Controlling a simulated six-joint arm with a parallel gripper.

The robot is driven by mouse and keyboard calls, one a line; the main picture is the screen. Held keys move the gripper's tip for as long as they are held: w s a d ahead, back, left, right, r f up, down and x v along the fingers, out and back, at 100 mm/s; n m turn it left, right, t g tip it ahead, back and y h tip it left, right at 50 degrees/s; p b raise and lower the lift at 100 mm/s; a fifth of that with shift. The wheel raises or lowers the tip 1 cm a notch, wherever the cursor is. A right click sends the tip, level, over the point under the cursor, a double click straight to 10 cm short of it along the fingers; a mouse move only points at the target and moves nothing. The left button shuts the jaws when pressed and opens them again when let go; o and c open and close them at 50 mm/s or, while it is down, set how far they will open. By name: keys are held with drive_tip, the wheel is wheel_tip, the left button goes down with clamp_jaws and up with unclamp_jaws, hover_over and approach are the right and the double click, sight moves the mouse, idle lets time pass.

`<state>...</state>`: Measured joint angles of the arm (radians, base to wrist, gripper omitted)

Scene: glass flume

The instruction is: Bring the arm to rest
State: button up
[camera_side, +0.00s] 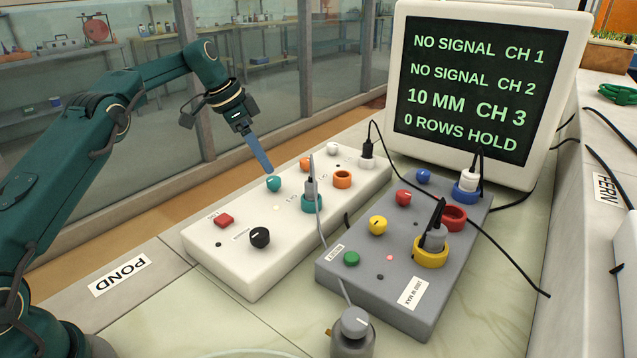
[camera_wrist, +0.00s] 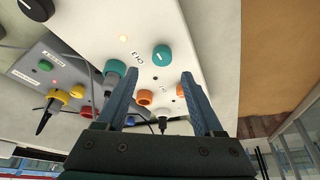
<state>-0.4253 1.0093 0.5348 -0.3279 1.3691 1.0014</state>
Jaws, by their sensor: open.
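My gripper (camera_side: 267,168) hangs from my green arm, above the white control box (camera_side: 228,260) in the side view. Its blue fingers point down close to a teal knob (camera_side: 273,184); a small gap seems to show between fingertips and knob. In the wrist view the two fingers of my gripper (camera_wrist: 160,80) are spread apart with nothing held between them. The teal knob (camera_wrist: 161,55) shows just beyond the fingertips, with an orange socket ring (camera_wrist: 144,97) between the fingers.
A grey box (camera_side: 335,272) with coloured knobs and plugged sockets stands to the right. A screen (camera_side: 480,90) reads no signal on CH 1 and CH 2, 10 MM CH 3, 0 ROWS HOLD. A glass wall runs behind.

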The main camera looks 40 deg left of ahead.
drive_tip(key=s+d+r+t, duration=0.1)
drive_tip(key=s+d+r, duration=0.4)
drive_tip(key=r, duration=0.3)
drive_tip(key=s+d+r+t, duration=0.1)
drive_tip(key=s+d+r, duration=0.45)
drive_tip(key=r, duration=0.25)
drive_tip(key=s+d+f+n+y, duration=0.1)
drive_tip(key=s+d+f+n, duration=0.15)
drive_tip(key=s, duration=0.95)
drive_tip(key=s+f+n+y, duration=0.1)
drive_tip(key=s+f+n, duration=0.2)
drive_tip(key=s+f, duration=0.3)
wheel_tip(320, 180, down, 4)
drive_tip(key=shift+s+a+r+n, duration=0.1)
drive_tip(key=shift+s+a+n, duration=0.05)
drive_tip(key=shift+s+n, duration=0.2)
